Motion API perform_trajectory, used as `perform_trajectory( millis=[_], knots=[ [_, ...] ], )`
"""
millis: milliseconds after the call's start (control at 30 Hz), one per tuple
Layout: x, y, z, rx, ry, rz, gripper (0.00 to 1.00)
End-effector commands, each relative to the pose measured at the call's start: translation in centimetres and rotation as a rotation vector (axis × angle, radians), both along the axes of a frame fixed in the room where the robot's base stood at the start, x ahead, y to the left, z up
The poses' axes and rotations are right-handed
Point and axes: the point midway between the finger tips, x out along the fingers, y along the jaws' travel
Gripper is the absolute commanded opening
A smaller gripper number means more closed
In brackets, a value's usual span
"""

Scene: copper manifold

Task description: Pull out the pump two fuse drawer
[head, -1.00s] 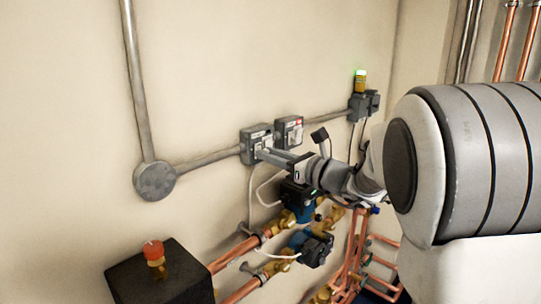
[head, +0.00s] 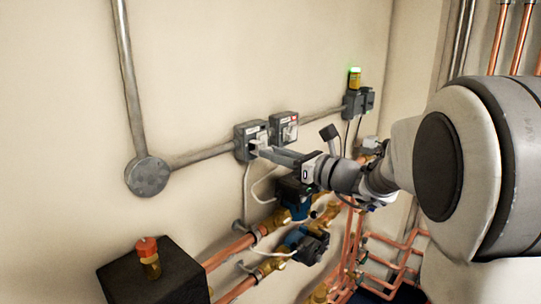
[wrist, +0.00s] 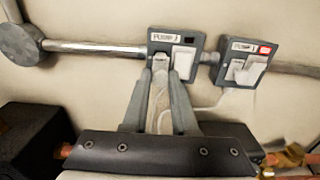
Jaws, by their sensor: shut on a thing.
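A grey fuse unit (head: 241,133) is on the wall at the middle of the head view. It also shows in the wrist view (wrist: 152,42), with a label that seems to begin with "PUMP"; its number is too blurred to read. A white switch (wrist: 184,59) is on its right half. My gripper (wrist: 163,75) reaches the lower left of its face and is shut on a small pale fuse drawer (wrist: 160,64). In the head view my gripper (head: 257,151) meets the same unit. The fingers partly hide the drawer; I cannot tell how far out it sits.
A second grey unit (wrist: 245,62) with a red-marked label is close on the right. Conduit (head: 205,156) and a round junction box (head: 147,177) are on the left. White cables, copper pipes (head: 232,250) and blue pumps (head: 298,212) lie below my arm.

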Motion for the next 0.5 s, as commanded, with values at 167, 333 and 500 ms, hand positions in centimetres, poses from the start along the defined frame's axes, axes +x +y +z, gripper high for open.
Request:
perform_trajectory(
  millis=[167, 333, 500],
  knots=[
    [-0.06, -0.13, -0.20, -0.002, 0.005, -0.001, 0.39],
    [-0.03, -0.10, -0.15, -0.002, 0.004, -0.001, 0.57],
    [-0.01, -0.08, -0.13, -0.001, 0.003, -0.001, 0.57]
  ],
)
